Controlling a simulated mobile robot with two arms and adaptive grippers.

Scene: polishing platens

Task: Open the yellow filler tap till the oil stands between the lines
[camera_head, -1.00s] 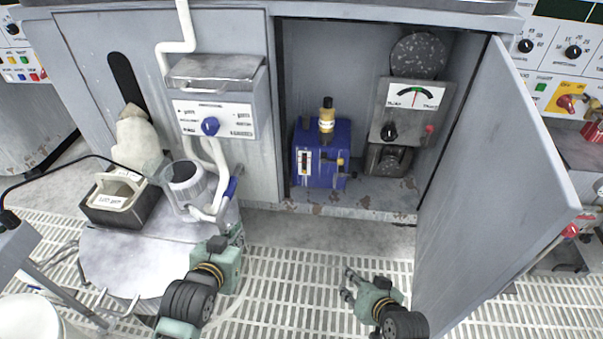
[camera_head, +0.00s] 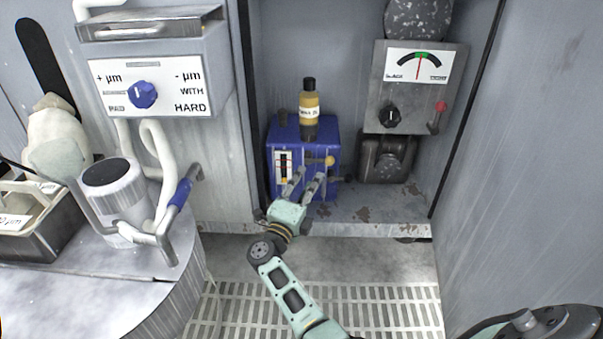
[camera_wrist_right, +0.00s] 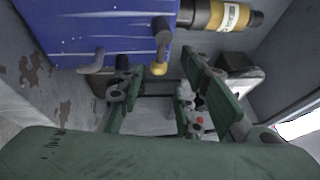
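The blue oil unit (camera_head: 329,134) stands on the floor of the open cabinet, with an amber bottle (camera_head: 309,115) upright on top. The yellow-knobbed tap (camera_head: 326,161) sticks out of its front; in the right wrist view the yellow knob (camera_wrist_right: 160,70) hangs just beyond the fingers. A white sight gauge (camera_head: 283,168) with dark marks is on the front left; the oil level is too small to read. My right gripper (camera_head: 304,183) is open and empty, fingers spread, just below and in front of the tap; it also shows in the right wrist view (camera_wrist_right: 165,88). My left gripper is out of view.
A grey meter box (camera_head: 375,92) with a dark knob and red lever stands right of the unit. The open cabinet door (camera_head: 520,180) bounds the right side. A blue-handled pipe (camera_head: 181,192) and a grey cup (camera_head: 112,200) are at left.

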